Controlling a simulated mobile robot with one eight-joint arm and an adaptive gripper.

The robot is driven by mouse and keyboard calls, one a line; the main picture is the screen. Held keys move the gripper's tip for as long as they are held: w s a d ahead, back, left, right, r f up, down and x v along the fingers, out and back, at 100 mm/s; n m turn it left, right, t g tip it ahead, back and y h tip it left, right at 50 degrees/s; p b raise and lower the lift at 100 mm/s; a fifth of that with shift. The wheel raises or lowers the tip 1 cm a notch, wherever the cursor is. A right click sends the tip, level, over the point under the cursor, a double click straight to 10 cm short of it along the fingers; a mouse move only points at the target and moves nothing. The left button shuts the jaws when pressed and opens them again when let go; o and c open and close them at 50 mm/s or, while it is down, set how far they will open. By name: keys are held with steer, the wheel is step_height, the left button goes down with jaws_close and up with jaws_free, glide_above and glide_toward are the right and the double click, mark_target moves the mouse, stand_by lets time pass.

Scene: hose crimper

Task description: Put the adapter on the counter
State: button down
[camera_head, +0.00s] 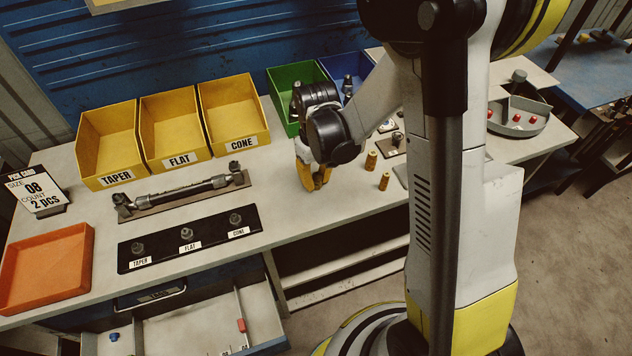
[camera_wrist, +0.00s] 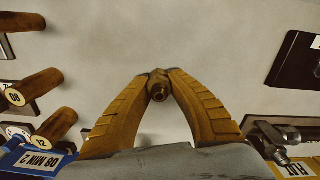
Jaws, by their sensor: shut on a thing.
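My gripper (camera_head: 316,187) is over the counter (camera_head: 285,215), right of the black labelled board. In the wrist view its yellow fingers (camera_wrist: 159,84) are shut on a small dark metal adapter (camera_wrist: 159,94) with a brassy round end. The adapter is hidden by the fingers in the head view. Bare counter (camera_wrist: 230,40) lies around and beyond the fingertips in the wrist view. I cannot tell whether the adapter touches the counter.
Brass cylinders (camera_head: 384,181) stand to the right of my gripper. A hose assembly (camera_head: 180,192) and the black board (camera_head: 187,239) with several fittings lie left. Yellow bins (camera_head: 172,158) and a green bin (camera_head: 290,78) stand behind. An orange tray (camera_head: 48,268) is far left.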

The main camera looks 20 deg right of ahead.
mark_target(316, 173)
steer(key=shift+r, duration=0.1)
steer(key=c, duration=1.4)
jaws_free()
steer(key=shift+f, duration=0.2)
steer(key=shift+o, duration=0.2)
step_height(316, 173, up, 12)
steer(key=p, duration=0.4)
steer(key=s+r+m+t, duration=0.3)
steer(key=s+r+t, duration=0.4)
steer(key=s+r, duration=0.5)
steer(key=shift+s+r, duration=0.35)
steer(key=shift+s, duration=0.25)
